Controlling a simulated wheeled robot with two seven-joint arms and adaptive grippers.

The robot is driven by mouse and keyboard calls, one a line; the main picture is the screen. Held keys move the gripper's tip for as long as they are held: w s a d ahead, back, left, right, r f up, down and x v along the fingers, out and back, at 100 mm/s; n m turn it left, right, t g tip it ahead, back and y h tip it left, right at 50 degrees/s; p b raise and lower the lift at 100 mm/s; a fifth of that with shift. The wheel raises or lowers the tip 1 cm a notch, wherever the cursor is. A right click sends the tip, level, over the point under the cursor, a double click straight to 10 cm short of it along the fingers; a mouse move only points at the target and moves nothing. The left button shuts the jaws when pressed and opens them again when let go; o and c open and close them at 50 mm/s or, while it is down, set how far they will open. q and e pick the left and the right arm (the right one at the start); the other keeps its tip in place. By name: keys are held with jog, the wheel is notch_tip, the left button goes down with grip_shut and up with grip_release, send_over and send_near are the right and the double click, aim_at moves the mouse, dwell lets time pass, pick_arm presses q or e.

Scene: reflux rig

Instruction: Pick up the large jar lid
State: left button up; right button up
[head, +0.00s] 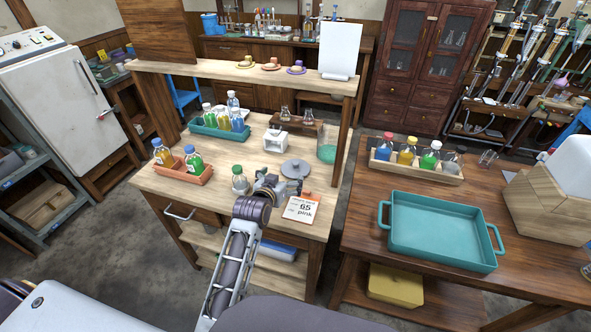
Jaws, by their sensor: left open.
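The large jar lid (295,168), a grey round disc with a small knob, lies flat on the light wooden table. My left gripper (287,186) is open and empty just in front of the lid, on the near side. The frames do not show clearly whether it touches the lid. A wide greenish glass jar (327,152) stands behind and to the right of the lid, partly hidden by the shelf post. My right gripper is not in view.
A small green-capped jar (239,180) stands left of my gripper, and a card (301,209) reading "65 pink" is at its right. A white device (276,139) is behind the lid. Bottle trays (183,176) fill the table's left. A raised shelf (210,70) spans the back.

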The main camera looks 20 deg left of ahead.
pick_arm(q)
jog(key=shift+w, duration=0.1)
send_near(295, 165)
jog(key=shift+x, duration=1.95)
jog(key=shift+w, duration=0.1)
jog(key=shift+x, duration=2.5)
jog(key=shift+a, duration=0.1)
jog(key=shift+c, duration=0.3)
